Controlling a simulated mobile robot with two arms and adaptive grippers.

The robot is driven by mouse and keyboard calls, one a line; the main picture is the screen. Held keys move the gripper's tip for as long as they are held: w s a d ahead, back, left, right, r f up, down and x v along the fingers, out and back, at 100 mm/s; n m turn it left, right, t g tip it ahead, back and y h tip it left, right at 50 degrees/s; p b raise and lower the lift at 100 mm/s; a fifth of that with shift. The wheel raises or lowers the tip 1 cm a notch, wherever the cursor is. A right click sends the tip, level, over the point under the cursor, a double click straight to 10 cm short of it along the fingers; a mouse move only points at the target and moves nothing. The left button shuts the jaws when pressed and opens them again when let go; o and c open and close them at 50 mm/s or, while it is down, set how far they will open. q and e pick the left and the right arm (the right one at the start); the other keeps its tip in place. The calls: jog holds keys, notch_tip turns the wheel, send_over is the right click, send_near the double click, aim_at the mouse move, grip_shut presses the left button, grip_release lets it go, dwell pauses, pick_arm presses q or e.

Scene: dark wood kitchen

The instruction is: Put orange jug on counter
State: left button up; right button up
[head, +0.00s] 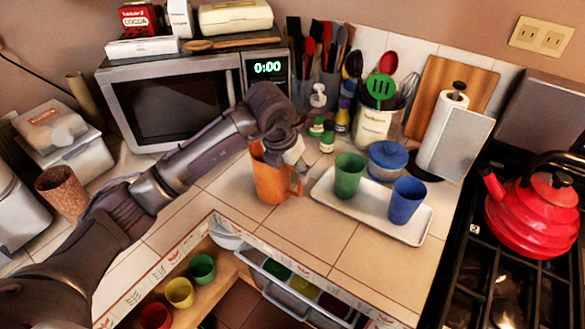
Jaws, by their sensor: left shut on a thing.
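The orange jug (270,182) is upright at the tiled counter (325,235), left of the white tray. Its base appears to be on or just above the tiles; I cannot tell which. Its handle faces right. My left gripper (290,160) is over the jug's top right side and shut on it, hiding part of the rim. My right gripper does not show.
A white tray (400,226) holds a green cup (349,176) and a blue cup (407,200). A microwave (180,100) stands behind. An open drawer (300,290) is below the front edge. A red kettle (535,215) sits on the stove at right.

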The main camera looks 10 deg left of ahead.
pick_arm(q)
jog(key=o, duration=1.1)
jog(key=shift+o, duration=1.6)
jog(key=shift+r, duration=0.25)
jog(key=b+v, duration=0.1)
jog(key=v, duration=1)
jog(key=shift+r+b, duration=0.35)
